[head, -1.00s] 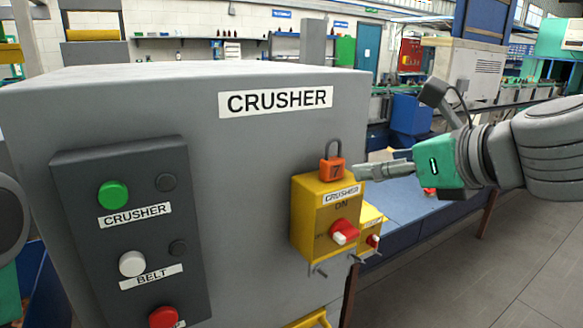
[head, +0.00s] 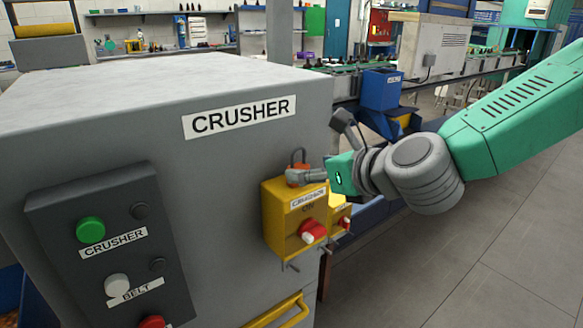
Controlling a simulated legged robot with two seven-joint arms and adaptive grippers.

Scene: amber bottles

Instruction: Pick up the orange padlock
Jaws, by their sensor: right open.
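The orange padlock (head: 299,167) stands on top of the yellow switch box (head: 283,219) on the crusher's front, its dark shackle pointing up. My right gripper (head: 294,176) comes in from the right and is open. Its fingers are at the padlock and cover the lower part of its body. I cannot tell whether they touch it or whether one finger is behind it. My left gripper is not in view.
The grey crusher cabinet (head: 225,165) fills the left and middle. Its button panel (head: 103,240) is at left. The box has a red switch knob (head: 312,231), and a second yellow box (head: 338,218) sits behind it. A yellow handle (head: 283,311) is below. The floor at right is clear.

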